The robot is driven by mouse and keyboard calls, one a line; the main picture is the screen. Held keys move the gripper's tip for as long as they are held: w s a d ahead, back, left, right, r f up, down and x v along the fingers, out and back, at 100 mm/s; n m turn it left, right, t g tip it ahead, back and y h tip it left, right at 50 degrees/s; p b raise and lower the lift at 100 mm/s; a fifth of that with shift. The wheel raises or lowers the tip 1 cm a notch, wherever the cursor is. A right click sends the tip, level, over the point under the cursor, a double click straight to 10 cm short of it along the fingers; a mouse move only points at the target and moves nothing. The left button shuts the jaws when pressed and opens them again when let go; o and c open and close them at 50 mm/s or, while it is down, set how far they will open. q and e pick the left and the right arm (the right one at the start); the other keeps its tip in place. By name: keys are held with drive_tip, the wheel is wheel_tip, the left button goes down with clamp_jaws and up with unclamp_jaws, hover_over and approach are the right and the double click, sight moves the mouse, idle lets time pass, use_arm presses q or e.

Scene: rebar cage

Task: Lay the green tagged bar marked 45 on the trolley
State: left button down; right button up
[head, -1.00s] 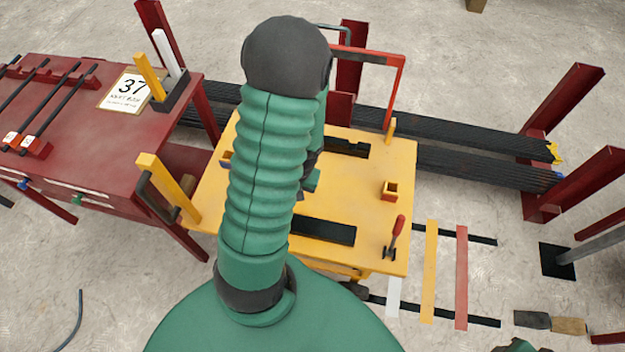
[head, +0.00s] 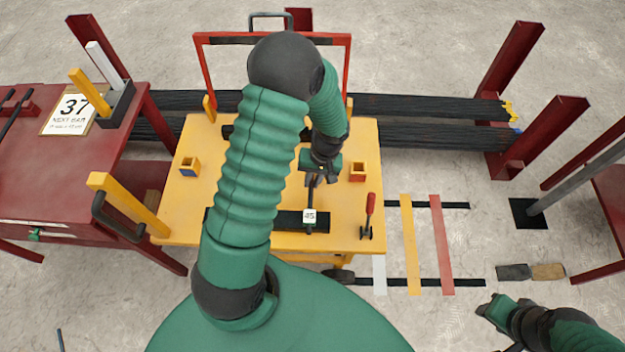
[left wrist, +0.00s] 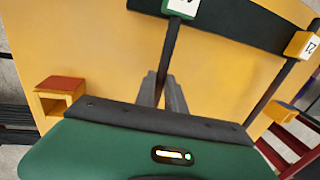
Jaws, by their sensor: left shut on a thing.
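The yellow trolley (head: 185,215) stands in front of me, with black strips across its top. My left gripper (head: 315,180) is over its middle and shut on a thin dark bar. The bar's tag, green-edged and marked 45 (head: 309,216), shows over the near black strip. In the left wrist view the green tag (left wrist: 180,6) is at the top, and the jaws (left wrist: 161,92) close around the bar. Whether the bar touches the strip I cannot tell. A second bar with a yellow tag (left wrist: 302,45) lies beside it; my arm hides it in the head view. My right gripper (head: 490,312) is low at right.
A red table (head: 40,190) with a sign marked 37 (head: 72,107) stands at left. A red hoop (head: 272,40) rises behind the trolley. Long dark bars (head: 430,107) lie behind, by red posts (head: 515,60). Coloured strips (head: 440,245) lie on the floor at right.

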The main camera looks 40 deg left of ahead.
use_arm(q)
drive_tip(key=shift+w+a, duration=0.1)
drive_tip(key=c, duration=1.4)
unclamp_jaws()
drive_tip(key=shift+r, duration=0.1)
